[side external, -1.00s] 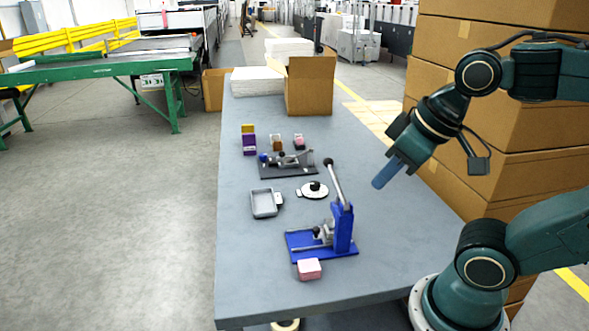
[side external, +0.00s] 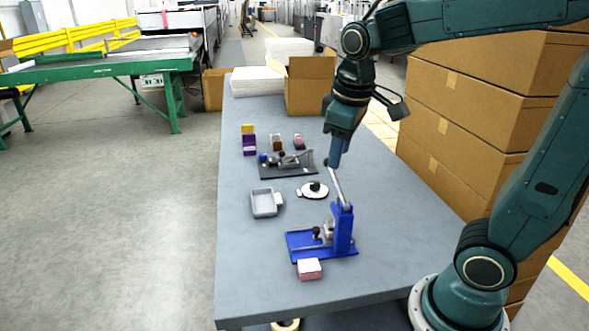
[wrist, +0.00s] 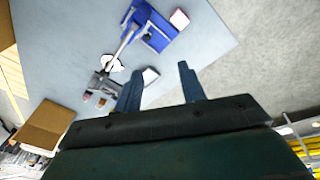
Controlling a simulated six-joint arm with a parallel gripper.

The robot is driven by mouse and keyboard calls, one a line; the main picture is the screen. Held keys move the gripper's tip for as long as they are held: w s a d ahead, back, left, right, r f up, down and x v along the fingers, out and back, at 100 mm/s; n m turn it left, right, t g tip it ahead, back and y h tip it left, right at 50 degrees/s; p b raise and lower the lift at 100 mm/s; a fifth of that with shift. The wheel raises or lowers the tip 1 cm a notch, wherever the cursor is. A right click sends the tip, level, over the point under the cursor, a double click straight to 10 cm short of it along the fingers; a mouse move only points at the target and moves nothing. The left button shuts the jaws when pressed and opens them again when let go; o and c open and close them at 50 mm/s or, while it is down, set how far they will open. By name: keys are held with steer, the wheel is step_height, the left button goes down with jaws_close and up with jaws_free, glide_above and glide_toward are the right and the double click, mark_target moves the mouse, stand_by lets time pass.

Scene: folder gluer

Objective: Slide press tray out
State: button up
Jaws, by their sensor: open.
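The blue press (side external: 342,230) stands on the near part of the grey table with its lever (side external: 336,187) raised and leaning back. Its blue base plate (side external: 303,249) carries a small grey and black mechanism (side external: 322,234), which I take to hold the press tray; the tray is not clearly distinguishable. My gripper (side external: 336,160) points down by the lever's top, hiding its knob in the side view; contact cannot be told.
A pink block (side external: 309,269) sits at the press base's front. A grey open tray (side external: 264,203), a white disc with a black knob (side external: 315,190) and a dark fixture (side external: 288,165) lie farther back. Cardboard boxes (side external: 470,125) are stacked on the right. The table's near left is clear.

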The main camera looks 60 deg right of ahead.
steer(key=w+d+f+n+g, duration=0.25)
steer(key=w+f, duration=0.35)
steer(key=w, duration=0.3)
steer(key=g, duration=0.4)
glide_toward(316, 229)
steer(key=shift+n, duration=0.25)
steer(key=v, duration=0.5)
steer(key=shift+a+r, duration=0.15)
steer(key=shift+r, duration=0.2)
steer(key=shift+s, duration=0.1)
steer(key=x, duration=1.3)
steer(key=shift+d+f, duration=0.2)
steer(key=shift+f, duration=0.2)
steer(key=shift+t, duration=0.25)
jaws_close()
